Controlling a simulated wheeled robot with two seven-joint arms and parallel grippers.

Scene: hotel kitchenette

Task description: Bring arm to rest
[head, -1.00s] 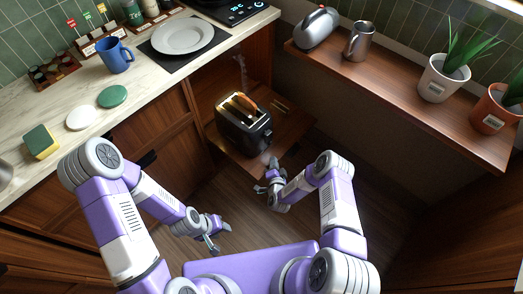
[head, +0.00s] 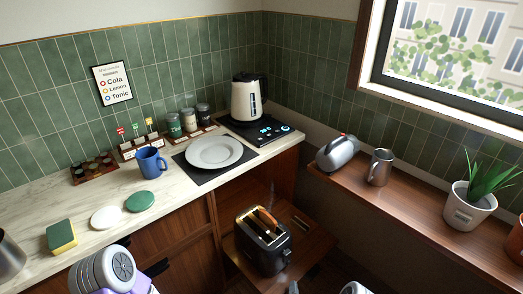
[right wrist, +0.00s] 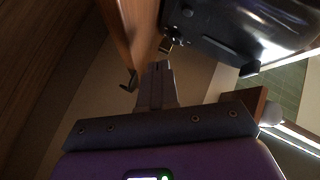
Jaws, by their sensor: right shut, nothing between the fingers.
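My right gripper (right wrist: 157,82) is shut and empty in the right wrist view, its fingers together. In the head view only a small dark tip of it (head: 293,288) shows at the bottom edge, just below the toaster. The black toaster (head: 268,255), with a brown slice in its slot, stands on a low wooden shelf. Its dark body (right wrist: 235,25) fills the upper right of the right wrist view, apart from my fingers. My left arm's elbow shows at the lower left of the head view; my left gripper is out of frame.
The wooden shelf edge (right wrist: 138,25) is close to the right gripper. The marble counter (head: 180,197) holds a plate (head: 214,152), blue mug (head: 151,161) and kettle (head: 246,98). A window ledge (head: 415,216) at right holds a steel pitcher (head: 380,168) and plants.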

